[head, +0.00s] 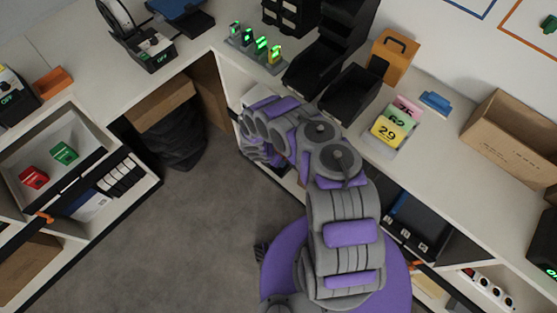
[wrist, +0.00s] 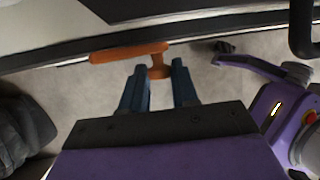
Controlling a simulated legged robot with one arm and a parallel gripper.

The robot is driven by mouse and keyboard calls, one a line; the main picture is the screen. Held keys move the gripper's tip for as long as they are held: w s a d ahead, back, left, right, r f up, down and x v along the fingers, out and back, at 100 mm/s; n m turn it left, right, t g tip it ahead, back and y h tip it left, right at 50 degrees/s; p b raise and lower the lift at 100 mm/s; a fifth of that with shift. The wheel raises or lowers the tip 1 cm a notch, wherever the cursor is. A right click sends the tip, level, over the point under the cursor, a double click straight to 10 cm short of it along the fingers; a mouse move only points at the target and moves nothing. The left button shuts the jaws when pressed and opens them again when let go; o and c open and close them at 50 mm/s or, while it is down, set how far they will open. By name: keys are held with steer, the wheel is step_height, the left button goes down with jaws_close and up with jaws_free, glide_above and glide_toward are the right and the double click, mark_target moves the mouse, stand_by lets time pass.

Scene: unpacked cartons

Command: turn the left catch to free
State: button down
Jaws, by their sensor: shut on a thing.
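An orange catch (wrist: 128,54) shows in the wrist view, close to a dark edge of the furniture. Its long bar lies roughly level, and a short stem comes down from its right end. My gripper (wrist: 158,78) is shut on this stem, with one blue-grey finger on each side. In the head view my arm bends over the counter edge, and its end is hidden behind its own links. The catch that I hold cannot be made out there.
An orange handle-like piece (head: 44,217) shows on the left shelf unit. The white counter (head: 438,147) carries black bins, yellow and green number cards (head: 390,130) and a cardboard carton (head: 513,135). A dark bag (head: 173,145) stands under the corner. Grey floor (head: 185,240) is free at the left.

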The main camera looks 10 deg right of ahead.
steer(key=g+b, duration=0.1)
steer(key=g+h+b, duration=0.1)
steer(key=n+g+h, duration=0.1)
steer(key=shift+w+a+f+b, duration=0.1)
steer(key=shift+w+a+b, duration=0.2)
steer(key=shift+w+b, duration=0.1)
steer(key=shift+w+h, duration=0.1)
steer(key=shift+h, duration=0.2)
stand_by(0.5)
steer(key=c, duration=0.9)
jaws_free()
steer(key=shift+g, duration=0.3)
steer(key=shift+o, duration=0.2)
steer(key=p+v, duration=0.3)
steer(key=v, duration=1.4)
steer(key=shift+a, duration=0.15)
